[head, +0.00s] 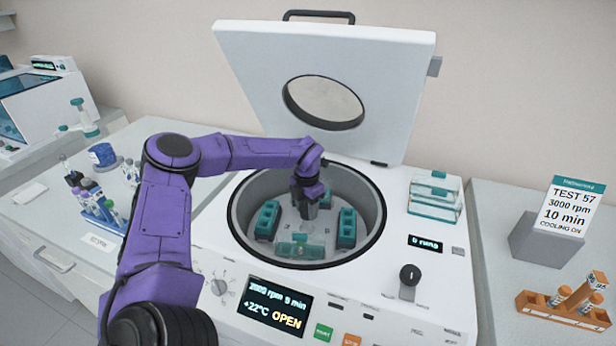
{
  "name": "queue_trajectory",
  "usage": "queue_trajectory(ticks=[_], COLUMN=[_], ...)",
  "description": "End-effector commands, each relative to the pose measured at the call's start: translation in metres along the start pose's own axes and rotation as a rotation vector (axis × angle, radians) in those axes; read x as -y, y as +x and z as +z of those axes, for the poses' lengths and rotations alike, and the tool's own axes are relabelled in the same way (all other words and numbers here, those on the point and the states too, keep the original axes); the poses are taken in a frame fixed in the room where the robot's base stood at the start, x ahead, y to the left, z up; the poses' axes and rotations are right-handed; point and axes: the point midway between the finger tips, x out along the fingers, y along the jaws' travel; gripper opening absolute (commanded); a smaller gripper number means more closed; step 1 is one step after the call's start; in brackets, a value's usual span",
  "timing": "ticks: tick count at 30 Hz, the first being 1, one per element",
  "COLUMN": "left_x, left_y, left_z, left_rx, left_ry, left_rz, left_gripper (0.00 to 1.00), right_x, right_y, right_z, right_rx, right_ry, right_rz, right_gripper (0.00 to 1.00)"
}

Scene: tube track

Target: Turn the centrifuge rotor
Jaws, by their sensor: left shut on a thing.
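The white centrifuge (400,190) stands in front of me with its lid (390,75) raised. Its rotor shows inside the round bowl, with a teal bucket at the left (267,219), one at the right (347,228) and a clear-topped teal one at the front (300,246). My left gripper (308,210) reaches down into the bowl and is shut on a part near the rotor's middle. The gripper itself hides what it holds, probably the rotor hub. My right gripper is not in view.
A tube rack (100,213) and a blue container (102,155) stand on the left bench. A clear teal box (435,195) sits on the centrifuge top at the right. A sign reading TEST 57 (573,207) and an orange rack (560,308) are on the right bench. The raised lid stands behind my arm.

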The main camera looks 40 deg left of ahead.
Motion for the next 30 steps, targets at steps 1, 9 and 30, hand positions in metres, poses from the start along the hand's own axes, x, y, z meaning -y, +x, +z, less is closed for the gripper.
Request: queue_trajectory(ticks=[1, 9, 30], left_x=[0.0, 0.0001, -0.0001], left_y=[-0.0006, -0.0008, -0.0012], left_z=[0.0011, 0.0013, 0.0015], left_rx=[0.002, 0.002, 0.003], left_ry=[0.031, 0.161, 0.215], left_rz=[0.001, 0.001, 0.002], left_gripper=[0.0, 0.0, 0.55], right_x=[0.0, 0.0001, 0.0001], right_y=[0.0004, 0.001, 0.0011], right_z=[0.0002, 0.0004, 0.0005], right_rx=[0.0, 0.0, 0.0], right_ry=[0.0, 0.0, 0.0], right_rz=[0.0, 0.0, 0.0], right_gripper=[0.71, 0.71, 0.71])
